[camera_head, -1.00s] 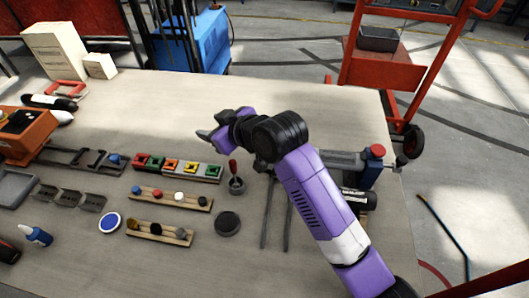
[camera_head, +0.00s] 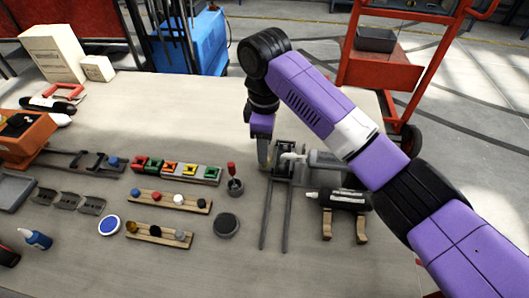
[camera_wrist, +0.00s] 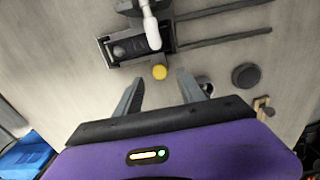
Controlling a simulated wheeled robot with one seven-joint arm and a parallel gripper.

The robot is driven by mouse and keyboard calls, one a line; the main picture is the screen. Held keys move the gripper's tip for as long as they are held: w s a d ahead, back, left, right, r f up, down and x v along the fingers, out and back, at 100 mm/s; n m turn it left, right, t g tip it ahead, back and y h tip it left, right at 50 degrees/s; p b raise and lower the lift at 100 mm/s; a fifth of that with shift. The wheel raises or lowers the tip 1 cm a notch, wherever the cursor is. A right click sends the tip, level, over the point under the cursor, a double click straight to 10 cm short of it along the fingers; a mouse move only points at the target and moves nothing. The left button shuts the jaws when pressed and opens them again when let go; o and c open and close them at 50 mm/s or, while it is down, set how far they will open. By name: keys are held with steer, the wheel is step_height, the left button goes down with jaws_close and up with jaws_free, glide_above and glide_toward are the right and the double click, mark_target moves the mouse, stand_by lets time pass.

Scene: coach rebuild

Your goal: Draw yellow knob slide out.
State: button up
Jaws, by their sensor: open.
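The yellow knob (camera_wrist: 159,72) sits at the edge of a dark slide unit (camera_wrist: 108,50) in the wrist view. My gripper (camera_wrist: 160,80) is open, with its two fingers apart and the knob just beyond and between their tips. I cannot tell whether the fingers overlap it in height. In the head view my gripper (camera_head: 263,155) points down at the left side of the slide unit (camera_head: 284,148). Two parallel dark rails (camera_head: 265,218) run from the unit toward the front of the table. The knob is not clear in the head view.
A white-tipped lever (camera_wrist: 151,30) crosses over the slide unit. A red-handled tool stands in a small cup (camera_head: 236,187) to the left, with a dark round disc (camera_head: 227,224) below it. A black cylinder on wooden supports (camera_head: 345,199) stands right of the rails.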

steer(key=shift+f, duration=1.95)
jaws_close()
